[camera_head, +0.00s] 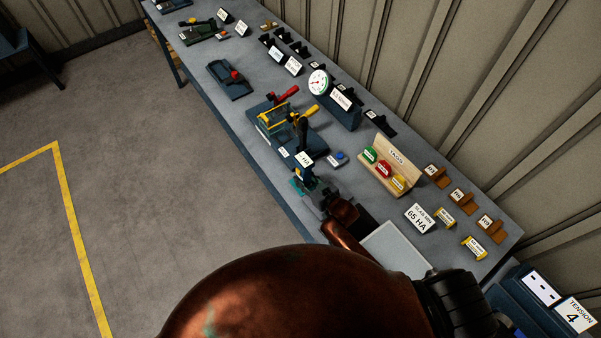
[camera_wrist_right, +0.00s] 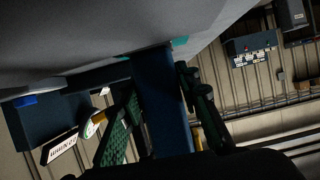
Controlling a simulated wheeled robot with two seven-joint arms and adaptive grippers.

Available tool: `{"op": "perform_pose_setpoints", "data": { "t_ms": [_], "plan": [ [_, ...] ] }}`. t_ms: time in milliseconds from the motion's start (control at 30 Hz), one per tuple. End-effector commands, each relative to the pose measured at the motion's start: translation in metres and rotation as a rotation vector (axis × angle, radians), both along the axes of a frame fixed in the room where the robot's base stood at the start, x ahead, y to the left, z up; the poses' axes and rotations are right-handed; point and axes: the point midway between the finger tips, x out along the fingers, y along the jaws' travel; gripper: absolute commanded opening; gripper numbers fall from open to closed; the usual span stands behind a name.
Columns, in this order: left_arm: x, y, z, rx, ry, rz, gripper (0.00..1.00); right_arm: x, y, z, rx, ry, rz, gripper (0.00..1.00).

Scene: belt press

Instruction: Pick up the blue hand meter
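My right gripper (camera_head: 312,188) reaches down to the front edge area of the bench in the head view, at a dark upright body with a white label (camera_head: 303,158). In the right wrist view a dark blue upright bar (camera_wrist_right: 163,105), which looks like the blue hand meter, stands between the green finger pads of my right gripper (camera_wrist_right: 158,85). The fingertips are close to both sides of the bar; whether they press on it is unclear. A teal patch (camera_wrist_right: 180,43) shows at the bar's end by the bench. My left gripper is not in view.
The yellow-handled press (camera_head: 285,118) and a dial gauge (camera_head: 319,82) stand beyond the gripper. A blue button (camera_head: 338,157) sits close on its right. A wooden rack (camera_head: 388,165) with coloured pieces and a pale tray (camera_head: 397,248) are further right. The floor left is clear.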

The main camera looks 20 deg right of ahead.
Motion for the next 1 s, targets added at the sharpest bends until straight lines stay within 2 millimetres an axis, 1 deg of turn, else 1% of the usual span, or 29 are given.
{"op": "perform_pose_setpoints", "data": {
  "t_ms": [33,300,400,767,867,967,1000],
  "plan": [
    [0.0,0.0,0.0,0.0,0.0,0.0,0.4,0.0,0.0,0.0,0.0,0.0,0.0,0.24],
    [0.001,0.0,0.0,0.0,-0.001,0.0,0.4,0.0,0.0,0.0,0.0,0.0,0.0,0.05],
    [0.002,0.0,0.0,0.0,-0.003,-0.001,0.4,0.0,0.0,0.0,0.0,0.0,0.0,0.0],
    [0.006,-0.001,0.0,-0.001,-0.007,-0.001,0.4,0.001,0.0,0.004,0.001,-0.004,0.001,0.0],
    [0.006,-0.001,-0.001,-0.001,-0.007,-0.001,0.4,0.001,0.001,0.01,0.001,-0.005,0.001,0.0],
    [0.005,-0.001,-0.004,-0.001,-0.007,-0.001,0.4,0.001,0.001,0.023,0.001,-0.006,0.002,0.0],
    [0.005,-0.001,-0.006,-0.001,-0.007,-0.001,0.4,0.001,0.001,0.031,0.002,-0.008,0.003,0.0]
  ]
}}
